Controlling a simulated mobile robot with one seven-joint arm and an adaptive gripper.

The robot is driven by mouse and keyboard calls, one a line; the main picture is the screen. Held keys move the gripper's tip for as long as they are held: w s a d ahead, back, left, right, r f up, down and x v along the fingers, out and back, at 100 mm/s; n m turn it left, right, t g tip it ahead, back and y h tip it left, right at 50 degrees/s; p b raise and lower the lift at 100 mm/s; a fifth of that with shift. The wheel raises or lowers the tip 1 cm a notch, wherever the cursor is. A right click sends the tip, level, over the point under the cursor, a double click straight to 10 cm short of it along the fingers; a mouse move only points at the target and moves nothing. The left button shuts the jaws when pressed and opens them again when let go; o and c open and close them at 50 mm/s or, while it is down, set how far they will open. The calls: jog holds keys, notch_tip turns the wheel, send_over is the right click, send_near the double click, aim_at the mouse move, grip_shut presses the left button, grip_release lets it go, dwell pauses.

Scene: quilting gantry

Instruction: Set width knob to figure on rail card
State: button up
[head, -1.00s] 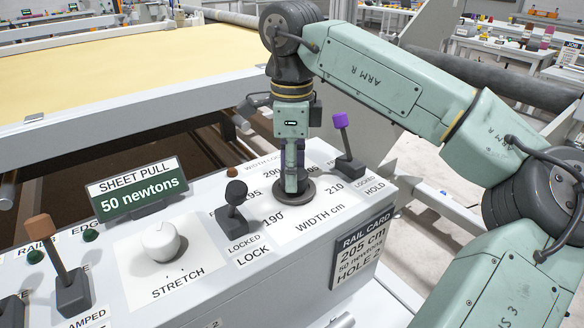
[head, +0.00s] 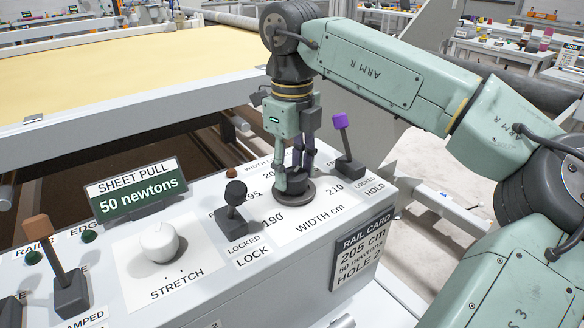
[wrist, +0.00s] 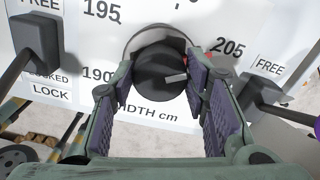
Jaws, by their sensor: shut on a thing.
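The width knob (head: 296,187) is a dark round knob on a dark base on the sloped console. My gripper (head: 296,180) points down over it, shut on it with one finger on each side. In the wrist view the knob (wrist: 160,76) sits between the purple-padded fingers. Its white pointer line aims right and slightly up, roughly toward the 205 side; the exact reading is unclear. Scale figures 190, 195 and 205 show there; the right finger covers part of the scale. The rail card (head: 361,250) reads 205 cm, 50 newtons, HOLE 2.
A black lock lever (head: 234,205) stands left of the knob, and a purple-topped hold lever (head: 346,145) close on its right. The white stretch knob (head: 160,242), a sheet pull display (head: 137,190) reading 50 newtons and an orange-topped lever (head: 55,265) are farther left.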

aim_at(293, 173)
dwell(0.4)
jog(key=o, duration=1.1)
jog(key=shift+o, duration=0.2)
jog(key=shift+r, duration=0.1)
notch_tip(293, 173, up, 7)
jog(key=shift+r, duration=0.15)
